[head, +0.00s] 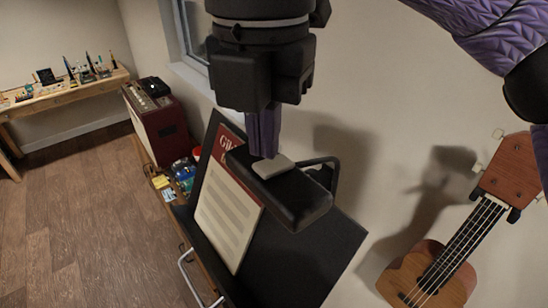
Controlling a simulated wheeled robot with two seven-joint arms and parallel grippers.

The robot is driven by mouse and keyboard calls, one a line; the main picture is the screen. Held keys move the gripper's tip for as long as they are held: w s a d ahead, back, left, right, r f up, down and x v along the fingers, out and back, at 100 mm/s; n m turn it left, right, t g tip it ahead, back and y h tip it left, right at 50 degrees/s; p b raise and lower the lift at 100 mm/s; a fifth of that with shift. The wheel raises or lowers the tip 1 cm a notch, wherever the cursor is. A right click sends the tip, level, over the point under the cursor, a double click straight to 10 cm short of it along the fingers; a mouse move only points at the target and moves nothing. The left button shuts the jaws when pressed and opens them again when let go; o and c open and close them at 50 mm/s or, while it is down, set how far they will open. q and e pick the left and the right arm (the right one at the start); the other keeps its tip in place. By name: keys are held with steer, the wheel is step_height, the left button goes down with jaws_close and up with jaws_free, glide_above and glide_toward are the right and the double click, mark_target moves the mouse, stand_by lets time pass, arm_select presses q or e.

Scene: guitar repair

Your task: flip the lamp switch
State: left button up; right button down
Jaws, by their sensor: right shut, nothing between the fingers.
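My left gripper is out of view.
A red-and-cream sheet (228,205) rests on the music stand (290,262). A ukulele (432,270) hangs on the wall at right. A dark red amplifier (158,122) and a workbench (62,96) stand at left. The wooden floor (75,215) is clear.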

mark_target(265, 167)
steer(key=shift+f+b, duration=0.8)
steer(key=shift+f, duration=0.05)
steer(key=shift+r, duration=0.1)
step_height(265, 167, up, 7)
steer(key=p, duration=0.6)
stand_by(0.4)
